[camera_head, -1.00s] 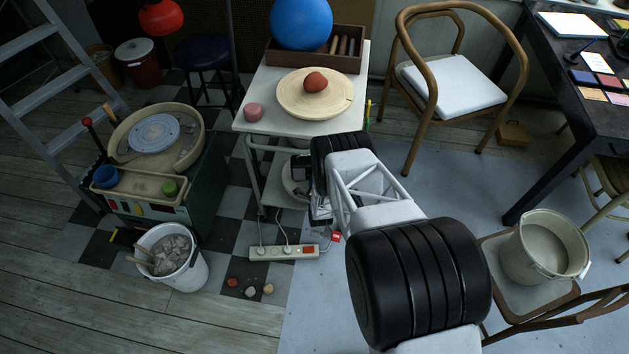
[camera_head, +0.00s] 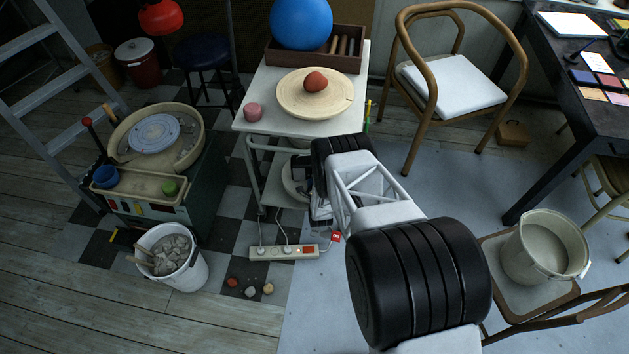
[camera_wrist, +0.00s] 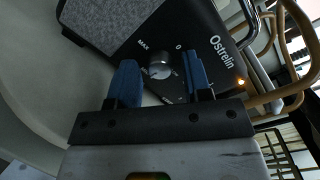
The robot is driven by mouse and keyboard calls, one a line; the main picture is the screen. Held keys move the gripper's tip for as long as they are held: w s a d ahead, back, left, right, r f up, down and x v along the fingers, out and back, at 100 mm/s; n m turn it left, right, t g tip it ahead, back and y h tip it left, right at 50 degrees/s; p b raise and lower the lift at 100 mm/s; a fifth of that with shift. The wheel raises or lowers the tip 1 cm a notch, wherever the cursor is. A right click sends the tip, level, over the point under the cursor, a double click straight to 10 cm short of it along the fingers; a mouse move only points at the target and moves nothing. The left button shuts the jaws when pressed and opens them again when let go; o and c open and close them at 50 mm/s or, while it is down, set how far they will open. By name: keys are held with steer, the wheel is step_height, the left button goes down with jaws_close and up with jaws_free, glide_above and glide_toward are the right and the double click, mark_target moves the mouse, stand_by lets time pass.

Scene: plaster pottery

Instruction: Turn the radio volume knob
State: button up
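The radio (camera_wrist: 205,25) is a dark box with a grey speaker face and the name Ostrelin, tilted in the wrist view. Its silver volume knob (camera_wrist: 159,69) sits between the MAX and 0 marks. My gripper (camera_wrist: 159,60) has two blue fingers, standing open with the knob between them. A gap shows on each side of the knob, and I cannot tell how deep the fingertips reach. In the head view my gripper (camera_head: 320,212) is low beside the white cart, and my own arm hides most of the radio there.
The white cart (camera_head: 262,119) carries a clay-topped round board (camera_head: 340,105) and a blue ball (camera_head: 301,22). A power strip (camera_head: 284,253) lies on the floor below. A wooden chair (camera_head: 455,90) stands right of the cart. A bucket (camera_head: 520,250) stands on a seat at lower right.

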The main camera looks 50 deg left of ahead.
steer(key=shift+o, duration=0.3)
steer(key=shift+d, duration=0.1)
steer(key=v, duration=0.7)
steer(key=shift+s+d, duration=0.15)
steer(key=shift+d, duration=0.1)
stand_by(0.6)
